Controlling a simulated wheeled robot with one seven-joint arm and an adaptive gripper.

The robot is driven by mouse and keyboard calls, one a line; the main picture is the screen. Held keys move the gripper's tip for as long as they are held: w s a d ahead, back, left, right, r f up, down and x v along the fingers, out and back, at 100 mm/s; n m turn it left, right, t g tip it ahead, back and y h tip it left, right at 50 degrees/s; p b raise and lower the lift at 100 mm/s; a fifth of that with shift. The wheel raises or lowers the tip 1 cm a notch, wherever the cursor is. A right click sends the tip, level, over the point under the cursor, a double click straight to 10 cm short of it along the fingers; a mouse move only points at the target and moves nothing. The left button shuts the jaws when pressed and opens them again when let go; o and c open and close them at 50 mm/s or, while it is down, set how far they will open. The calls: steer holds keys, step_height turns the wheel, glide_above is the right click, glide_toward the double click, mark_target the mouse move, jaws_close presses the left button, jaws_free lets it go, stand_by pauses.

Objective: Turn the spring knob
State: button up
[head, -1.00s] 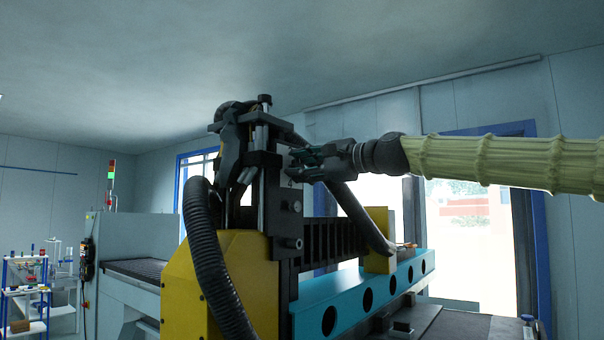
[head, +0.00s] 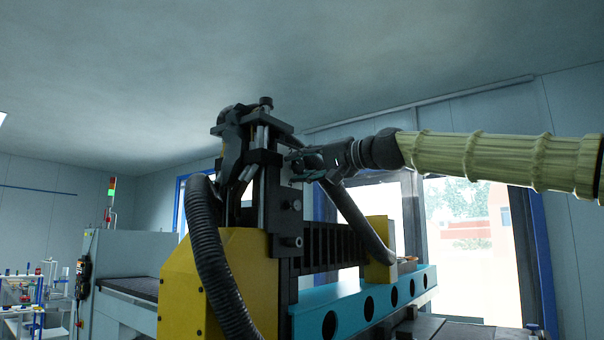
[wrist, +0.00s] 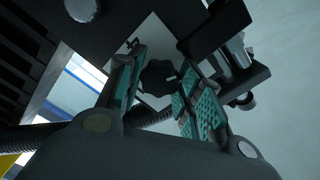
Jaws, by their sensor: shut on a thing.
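The spring knob (wrist: 157,77) is a dark, lobed knob between the teal-padded fingertips in the wrist view. My gripper (head: 297,165) is at the upper front of the black vertical head of the machine, coming in from the right. It also shows in the wrist view (wrist: 158,85), with one finger on each side of the knob, and is shut on it. In the head view the fingers hide most of the knob, so its turn angle cannot be told.
Below my gripper, two other dark round knobs (head: 293,242) stick out of the black head. A ribbed black hose (head: 212,265) curves past the yellow housing (head: 250,275). A teal beam (head: 350,308) runs to the right below my arm. Space above the arm is clear.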

steer(key=shift+f+n+b, duration=0.1)
steer(key=shift+n+b, duration=0.65)
steer(key=shift+n, duration=1.25)
steer(key=o, duration=1)
steer(key=shift+w, duration=0.1)
steer(key=shift+o, duration=0.2)
steer(key=shift+d, duration=0.1)
steer(key=v, duration=1.2)
